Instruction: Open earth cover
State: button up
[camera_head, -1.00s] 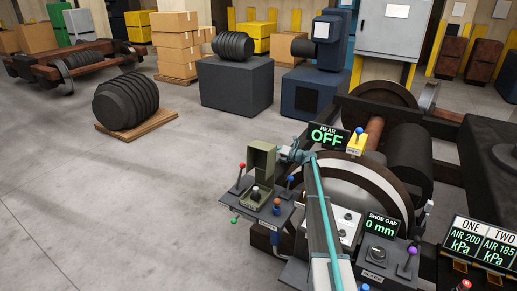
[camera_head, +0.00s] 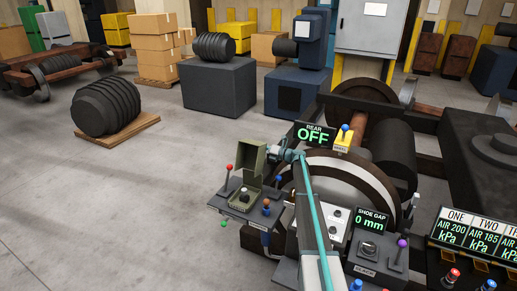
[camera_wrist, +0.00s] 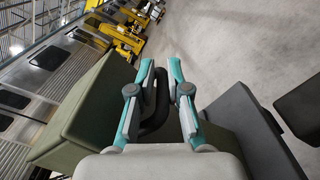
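The earth cover is an olive-green box-shaped lid (camera_head: 252,159). It stands raised at the back of a grey control panel (camera_head: 236,206), with a dark knob (camera_head: 244,195) exposed below it. My gripper (camera_head: 273,151) is at the cover's right side in the head view. In the wrist view the cover (camera_wrist: 85,115) fills the left, and my gripper's teal fingers (camera_wrist: 161,66) stand a small way apart. A black loop handle (camera_wrist: 162,105) lies between and behind them. I cannot tell whether the fingers press on it.
A red-knobbed lever (camera_head: 228,178) stands left of the cover, and blue (camera_head: 278,179) and orange (camera_head: 266,205) knobs stand to its right. A REAR OFF display (camera_head: 314,134) and a yellow switch box (camera_head: 343,141) are behind.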

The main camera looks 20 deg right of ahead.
jog(key=o, duration=0.4)
jog(key=shift+s+a+f, duration=0.15)
jog(key=shift+a+f, duration=0.1)
jog(key=shift+f, duration=0.45)
jog(key=shift+c, duration=0.2)
jog(key=r, duration=1.1)
jog(key=shift+d, duration=0.2)
